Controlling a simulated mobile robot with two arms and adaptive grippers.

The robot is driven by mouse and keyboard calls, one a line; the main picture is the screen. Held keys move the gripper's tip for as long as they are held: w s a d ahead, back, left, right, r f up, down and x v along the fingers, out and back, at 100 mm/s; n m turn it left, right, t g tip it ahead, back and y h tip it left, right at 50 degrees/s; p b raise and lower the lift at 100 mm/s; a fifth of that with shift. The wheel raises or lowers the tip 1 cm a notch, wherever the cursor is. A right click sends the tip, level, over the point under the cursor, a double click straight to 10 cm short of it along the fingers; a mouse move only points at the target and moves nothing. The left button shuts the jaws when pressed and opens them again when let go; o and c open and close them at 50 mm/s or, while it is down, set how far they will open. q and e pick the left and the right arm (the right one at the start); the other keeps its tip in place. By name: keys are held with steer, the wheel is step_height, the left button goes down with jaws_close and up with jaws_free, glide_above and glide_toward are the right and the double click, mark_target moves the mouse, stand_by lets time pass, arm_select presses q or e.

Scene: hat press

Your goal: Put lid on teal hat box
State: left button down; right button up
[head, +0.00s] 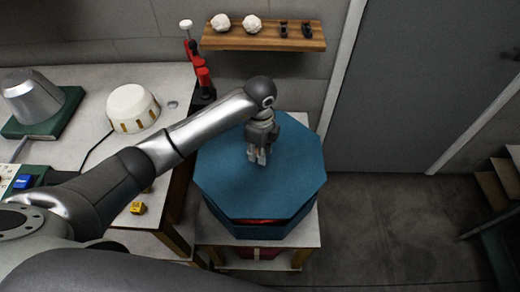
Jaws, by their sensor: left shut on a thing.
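The teal hat box (262,231) stands on a small pale-topped table. Its octagonal teal lid (290,165) lies over the box's top. The lid looks slightly off the box at the front, where a strip of red shows in a gap between them. My left gripper (257,161) is above the middle of the lid, pointing down, and is shut on the lid, probably at a small grip that the fingers hide. My right gripper is not in view.
A workbench on the left holds a white lamp-like dome (133,108), a metal hat form (33,95) on a green base and a small yellow block (138,208). A red press lever (203,78) stands behind. A wooden shelf (263,37) is on the wall.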

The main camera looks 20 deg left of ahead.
arm_select(q)
step_height(320, 180, down, 5)
steer(key=b, duration=0.4)
steer(key=shift+f, duration=0.2)
steer(key=shift+f+b, duration=0.8)
steer(key=shift+f, duration=0.2)
steer(key=shift+f, duration=0.35)
